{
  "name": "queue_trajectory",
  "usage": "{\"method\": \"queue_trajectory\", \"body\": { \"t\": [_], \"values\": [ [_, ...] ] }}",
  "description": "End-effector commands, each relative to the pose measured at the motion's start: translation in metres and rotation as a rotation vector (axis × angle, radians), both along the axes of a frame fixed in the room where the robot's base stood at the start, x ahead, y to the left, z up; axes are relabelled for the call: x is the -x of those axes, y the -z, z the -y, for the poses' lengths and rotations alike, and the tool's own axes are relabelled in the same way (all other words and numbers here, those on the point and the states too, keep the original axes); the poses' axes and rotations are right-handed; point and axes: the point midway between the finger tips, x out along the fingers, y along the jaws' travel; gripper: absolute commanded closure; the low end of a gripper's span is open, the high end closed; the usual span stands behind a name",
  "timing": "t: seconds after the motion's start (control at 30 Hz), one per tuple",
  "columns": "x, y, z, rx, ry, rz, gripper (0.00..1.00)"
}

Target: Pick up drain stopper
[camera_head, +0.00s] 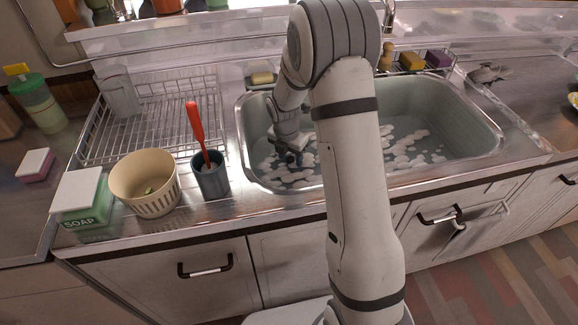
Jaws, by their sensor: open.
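I cannot make out a drain stopper in this view; the foam, my arm or my gripper may hide it. My gripper (290,158) points down inside the left part of the grey sink (450,104), low over the white foam (404,160) in it. It is open, and I see nothing between its fingers, though they are small and dark here. My arm covers the middle of the sink.
Left of the sink stand a grey cup (211,181) with a red-handled brush (196,128), a cream strainer bowl (145,190), a green soap box (84,205) and a wire dish rack (169,126). A wire caddy (437,67) holds sponges behind the sink.

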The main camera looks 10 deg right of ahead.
Motion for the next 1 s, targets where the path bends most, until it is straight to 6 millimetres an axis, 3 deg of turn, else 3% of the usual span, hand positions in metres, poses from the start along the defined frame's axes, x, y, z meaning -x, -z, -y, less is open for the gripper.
{"method": "queue_trajectory", "body": {
  "t": [0.13,0.7,1.0],
  "values": [
    [-0.0001,-0.001,0.0002,0.001,0.001,0.001,0.53],
    [0.0,-0.0012,0.0009,0.0,0.002,0.0,1.0],
    [-0.0005,-0.0067,0.0011,0.0,0.003,0.002,1.0]
  ]
}}
